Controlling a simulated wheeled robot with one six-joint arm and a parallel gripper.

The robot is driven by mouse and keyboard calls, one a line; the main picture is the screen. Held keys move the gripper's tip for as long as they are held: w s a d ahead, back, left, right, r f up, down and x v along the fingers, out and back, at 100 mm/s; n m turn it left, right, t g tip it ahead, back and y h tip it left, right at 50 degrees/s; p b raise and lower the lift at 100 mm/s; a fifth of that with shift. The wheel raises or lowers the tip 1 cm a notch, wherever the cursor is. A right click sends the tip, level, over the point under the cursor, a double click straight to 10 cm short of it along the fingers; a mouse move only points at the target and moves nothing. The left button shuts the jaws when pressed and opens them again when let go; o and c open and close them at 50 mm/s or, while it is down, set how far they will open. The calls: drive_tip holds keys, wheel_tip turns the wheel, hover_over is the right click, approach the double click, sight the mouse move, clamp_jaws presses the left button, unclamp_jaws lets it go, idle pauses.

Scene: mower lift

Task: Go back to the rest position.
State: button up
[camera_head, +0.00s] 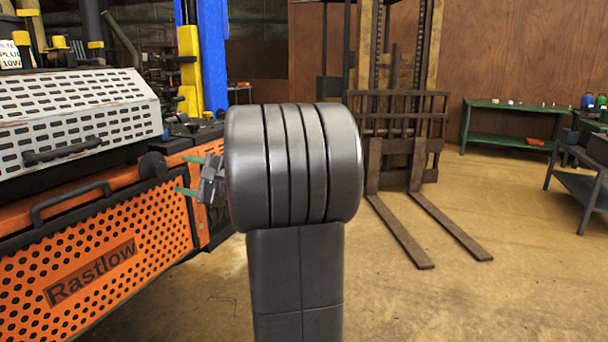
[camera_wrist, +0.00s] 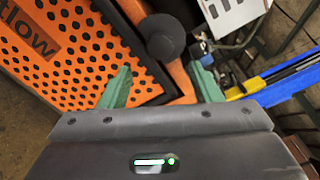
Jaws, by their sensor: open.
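My gripper (camera_head: 181,175) shows at the left of my arm in the head view, beside the orange mower (camera_head: 120,235) marked "Rastlow". Most of my gripper is hidden behind my dark arm link. In the wrist view my gripper (camera_wrist: 163,85) has its two green fingers spread apart with nothing between them. The mower's perforated orange panel (camera_wrist: 70,60) and a round black knob (camera_wrist: 161,37) lie beyond the fingers. The knob (camera_head: 153,165) also shows in the head view, close to the fingers. I cannot tell whether the fingers touch the mower.
A forklift (camera_head: 398,120) stands behind, its forks (camera_head: 450,225) low over the floor. A green bench (camera_head: 510,125) and a dark table (camera_head: 580,165) are at the right. A blue and yellow lift post (camera_head: 210,50) rises behind the mower. The floor at front right is clear.

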sight(163, 170)
drive_tip(key=x, duration=0.7)
drive_tip(key=shift+a, duration=0.15)
